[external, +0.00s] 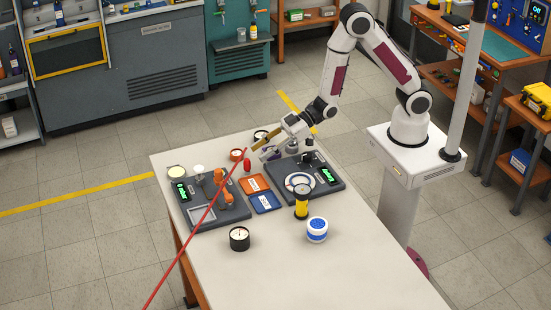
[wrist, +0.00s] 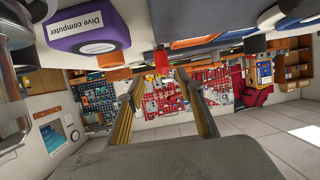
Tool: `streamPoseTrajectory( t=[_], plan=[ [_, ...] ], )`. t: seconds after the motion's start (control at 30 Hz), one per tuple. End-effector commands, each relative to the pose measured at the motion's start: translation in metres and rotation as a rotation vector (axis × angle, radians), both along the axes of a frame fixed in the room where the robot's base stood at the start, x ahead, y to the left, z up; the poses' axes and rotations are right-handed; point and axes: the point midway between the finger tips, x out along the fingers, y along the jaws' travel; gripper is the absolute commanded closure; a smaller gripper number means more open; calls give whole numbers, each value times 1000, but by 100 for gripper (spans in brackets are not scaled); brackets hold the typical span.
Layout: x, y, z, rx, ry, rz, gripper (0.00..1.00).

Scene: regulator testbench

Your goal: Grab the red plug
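The red plug (external: 247,165) is a small red piece on the table, at the far edge of the orange pad. It also shows in the wrist view (wrist: 161,58), near the upper middle, just beyond and between my fingertips. My gripper (external: 252,156) reaches down and left over the table, with its fingers spread. In the wrist view, its two tan-sided fingers (wrist: 161,80) stand apart with nothing between them. The gripper looks close to the plug; the exact gap is unclear.
A purple dive computer (wrist: 92,30) lies close beside the gripper. Grey test panels (external: 235,217) and (external: 331,188), an orange pad (external: 249,188) and a blue pad (external: 265,205) are nearby. A yellow-black cylinder (external: 302,204) stands nearer. The table's near part is clear.

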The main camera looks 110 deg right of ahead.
Motion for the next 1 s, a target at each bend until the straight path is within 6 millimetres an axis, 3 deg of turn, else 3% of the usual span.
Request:
streamPoseTrajectory(
  t=[0.37, 1.0],
  plan=[
    [3, 1, -1, 0, 1, 1, 63],
    [48, 9, -16, 0, 1, 0, 63]
  ],
)
